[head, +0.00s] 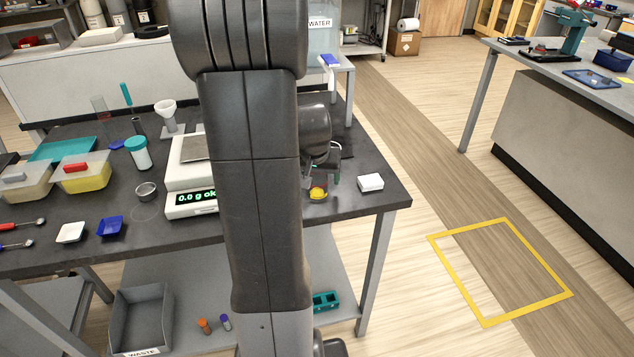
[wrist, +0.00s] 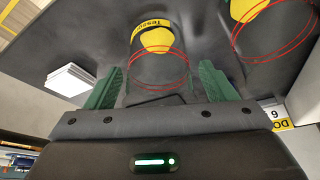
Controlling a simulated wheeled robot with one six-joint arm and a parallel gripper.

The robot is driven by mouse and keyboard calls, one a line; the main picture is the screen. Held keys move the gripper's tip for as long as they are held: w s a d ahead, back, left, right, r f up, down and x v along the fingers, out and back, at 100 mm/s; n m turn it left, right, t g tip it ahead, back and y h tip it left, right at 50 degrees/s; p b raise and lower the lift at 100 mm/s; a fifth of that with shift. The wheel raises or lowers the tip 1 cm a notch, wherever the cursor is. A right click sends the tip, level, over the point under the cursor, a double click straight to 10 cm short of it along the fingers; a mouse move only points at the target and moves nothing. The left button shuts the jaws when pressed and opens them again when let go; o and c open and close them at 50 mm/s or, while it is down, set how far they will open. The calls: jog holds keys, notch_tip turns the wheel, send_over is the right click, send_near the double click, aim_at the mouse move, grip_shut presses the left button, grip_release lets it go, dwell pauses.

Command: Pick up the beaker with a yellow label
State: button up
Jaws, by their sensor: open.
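A clear beaker (wrist: 158,68) with red rings and a yellow label with dark lettering is in the middle of the wrist view. My gripper (wrist: 162,84) is open, with one green finger on either side of this beaker; I cannot tell whether either finger touches it. A second clear vessel (wrist: 278,38) with red rings and a yellow patch is to its right. In the head view my gripper (head: 322,180) is low over the bench's right part, partly hidden by my arm, with a yellow patch (head: 318,193) just below it.
A balance (head: 190,200) stands left of my arm. A small raised shelf (head: 340,66) is behind. My arm hides the bench's middle.

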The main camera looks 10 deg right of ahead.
jog(key=c, duration=1.1)
